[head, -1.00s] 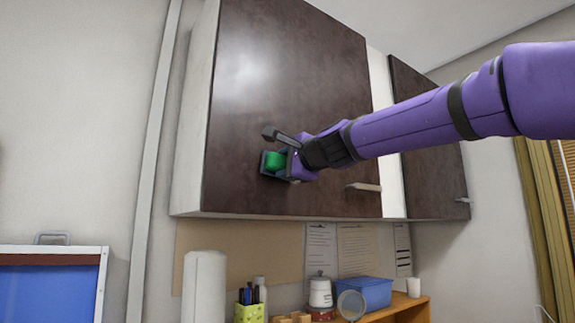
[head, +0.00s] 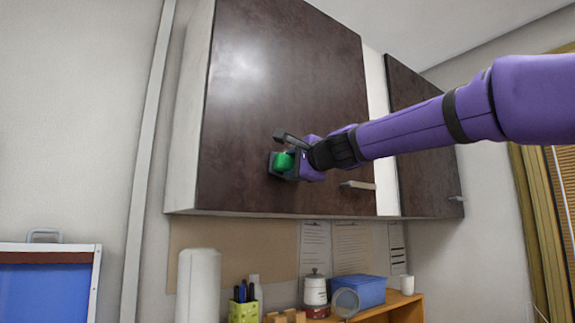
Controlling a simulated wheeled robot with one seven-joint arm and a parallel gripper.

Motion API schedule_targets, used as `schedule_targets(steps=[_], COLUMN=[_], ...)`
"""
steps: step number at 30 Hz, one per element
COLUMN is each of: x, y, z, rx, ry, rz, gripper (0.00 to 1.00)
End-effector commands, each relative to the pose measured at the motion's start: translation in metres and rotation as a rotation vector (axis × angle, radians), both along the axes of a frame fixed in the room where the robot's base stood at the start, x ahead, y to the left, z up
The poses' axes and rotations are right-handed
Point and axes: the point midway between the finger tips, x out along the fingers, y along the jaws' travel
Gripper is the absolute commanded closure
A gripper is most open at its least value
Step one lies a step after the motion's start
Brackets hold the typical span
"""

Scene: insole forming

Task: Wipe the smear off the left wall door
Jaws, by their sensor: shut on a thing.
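The left wall door (head: 270,75) is a dark brown cabinet panel high on the wall, with a pale bar handle (head: 358,185) near its lower right corner. My gripper (head: 284,163) is in front of the door's lower middle, shut on a green thing (head: 285,162), perhaps a sponge or cloth. The green thing looks close to or against the door; I cannot tell if it touches. I make out no clear smear on the door. A pale glare lies on its upper left. My gripper and arm hide part of the door's lower right.
A second dark door (head: 425,150) is to the right, behind my arm. Below are a white paper roll (head: 198,285), a green pen holder (head: 244,308), a lidded pot (head: 315,290), and a blue box (head: 358,289) on a wooden shelf (head: 400,305). A blue-panelled frame (head: 45,285) stands at left.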

Motion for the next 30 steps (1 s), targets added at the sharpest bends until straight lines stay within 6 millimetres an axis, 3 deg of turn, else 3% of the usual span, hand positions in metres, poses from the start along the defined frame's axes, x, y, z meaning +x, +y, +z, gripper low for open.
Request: schedule_targets(steps=[30], x=[0.031], y=[-0.041], z=[0.000], rx=[0.001], ry=[0.001], rz=[-0.003], gripper=[0.75])
